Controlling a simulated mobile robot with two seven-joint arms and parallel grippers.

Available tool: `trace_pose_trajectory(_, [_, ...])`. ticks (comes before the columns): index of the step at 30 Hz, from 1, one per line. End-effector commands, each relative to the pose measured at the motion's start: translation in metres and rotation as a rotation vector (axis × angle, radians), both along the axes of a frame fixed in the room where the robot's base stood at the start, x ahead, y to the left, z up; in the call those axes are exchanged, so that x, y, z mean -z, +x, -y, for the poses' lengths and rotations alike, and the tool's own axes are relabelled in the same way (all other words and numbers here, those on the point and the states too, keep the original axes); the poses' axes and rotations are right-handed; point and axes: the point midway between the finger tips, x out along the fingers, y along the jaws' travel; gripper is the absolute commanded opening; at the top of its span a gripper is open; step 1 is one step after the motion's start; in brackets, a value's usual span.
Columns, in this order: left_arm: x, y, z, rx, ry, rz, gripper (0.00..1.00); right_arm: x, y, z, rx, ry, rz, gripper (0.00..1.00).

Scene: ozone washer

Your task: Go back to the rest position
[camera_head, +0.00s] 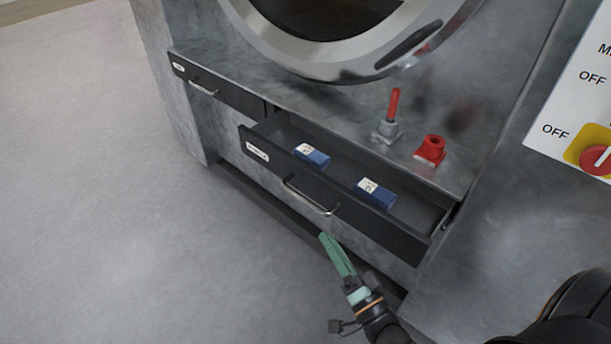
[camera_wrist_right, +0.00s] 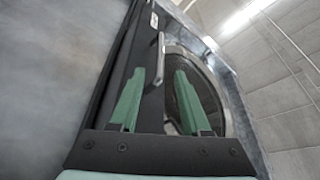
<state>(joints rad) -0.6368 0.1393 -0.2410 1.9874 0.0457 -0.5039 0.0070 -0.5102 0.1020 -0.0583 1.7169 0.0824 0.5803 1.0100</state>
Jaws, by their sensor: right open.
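My right gripper (camera_head: 328,241) is just in front of and below the open drawer in the head view, apart from its handle (camera_head: 311,196). Its two green fingers (camera_wrist_right: 158,90) are spread and empty in the right wrist view. The open drawer (camera_head: 270,157) holds two blue-and-white boxes, one on the left (camera_head: 312,155) and one on the right (camera_head: 375,193). My left gripper is in neither view.
A second drawer (camera_head: 230,95) at the left is shut. The washer's round door (camera_head: 300,62) is above. A red-handled lever (camera_head: 393,105) and a red fitting (camera_head: 431,150) stand on the ledge. A red switch (camera_head: 597,160) is at the right. The floor (camera_head: 90,200) at left is clear.

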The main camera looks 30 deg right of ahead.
Motion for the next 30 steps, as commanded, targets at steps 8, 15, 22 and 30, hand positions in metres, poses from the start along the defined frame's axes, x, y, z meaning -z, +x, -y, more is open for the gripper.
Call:
trace_pose_trajectory(8, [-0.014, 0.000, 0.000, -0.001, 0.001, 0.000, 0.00, -0.001, -0.001, -0.006, -0.001, -0.081, -0.071, 0.47])
trace_pose_trajectory(15, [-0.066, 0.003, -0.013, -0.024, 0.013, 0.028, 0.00, 0.017, -0.030, -0.036, -0.103, -0.548, -0.419, 0.47])
trace_pose_trajectory(22, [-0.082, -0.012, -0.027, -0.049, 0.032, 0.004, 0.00, 0.036, -0.081, -0.056, -0.322, -0.960, -0.656, 0.47])
trace_pose_trajectory(30, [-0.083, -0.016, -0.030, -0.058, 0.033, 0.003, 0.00, 0.046, -0.102, -0.060, -0.421, -1.093, -0.717, 0.47])
